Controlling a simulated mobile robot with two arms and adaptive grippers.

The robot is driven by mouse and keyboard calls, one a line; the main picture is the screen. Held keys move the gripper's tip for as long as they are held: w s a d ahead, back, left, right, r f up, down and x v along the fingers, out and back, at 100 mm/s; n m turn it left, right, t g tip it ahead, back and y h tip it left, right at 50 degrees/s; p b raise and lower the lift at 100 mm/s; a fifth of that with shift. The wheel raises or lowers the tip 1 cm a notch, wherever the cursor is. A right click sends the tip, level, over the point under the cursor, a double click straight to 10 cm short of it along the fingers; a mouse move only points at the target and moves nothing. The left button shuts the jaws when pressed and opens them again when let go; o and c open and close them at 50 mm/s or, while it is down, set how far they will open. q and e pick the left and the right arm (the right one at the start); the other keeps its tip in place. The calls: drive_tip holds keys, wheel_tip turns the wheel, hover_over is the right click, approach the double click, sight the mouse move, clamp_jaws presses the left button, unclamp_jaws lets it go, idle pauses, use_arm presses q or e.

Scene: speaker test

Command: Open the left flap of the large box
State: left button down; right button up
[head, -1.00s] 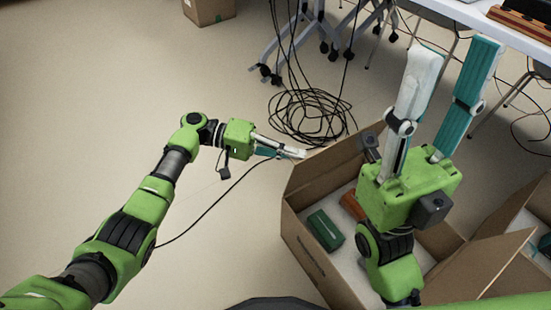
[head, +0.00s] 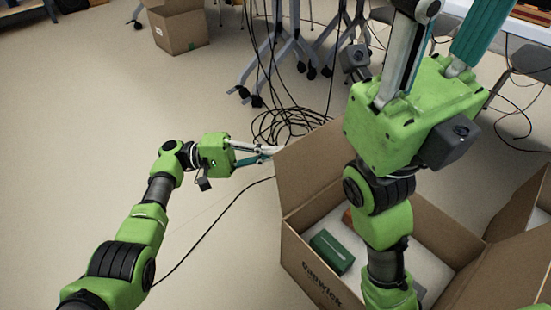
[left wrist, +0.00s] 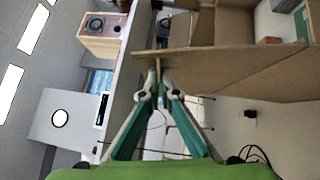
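The large cardboard box (head: 300,262) stands at the lower right of the head view, its top partly open. Its left flap (head: 305,165) stands raised, with its outer corner at my left gripper (head: 272,153). In the left wrist view the fingers (left wrist: 159,78) close together around a thin edge of brown cardboard (left wrist: 215,60). The exact contact is small and hard to see. My right gripper (head: 440,35) points up above the box with fingers apart and empty; its tips are cut off. My right arm hides part of the box.
Inside the box lie a green item (head: 331,251) and an orange-brown item (head: 347,216). A coil of black cable (head: 285,125) lies on the floor behind it. Another cardboard box (head: 180,30) stands farther back. The floor on the left is clear.

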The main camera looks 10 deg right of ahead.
use_arm(q)
drive_tip(key=shift+f, duration=0.1)
idle(0.3)
drive_tip(key=c, duration=2.6)
unclamp_jaws()
drive_tip(key=shift+a, duration=0.15)
drive_tip(key=v, duration=0.7)
drive_tip(key=shift+w+a, duration=0.1)
drive_tip(key=shift+a, duration=0.15)
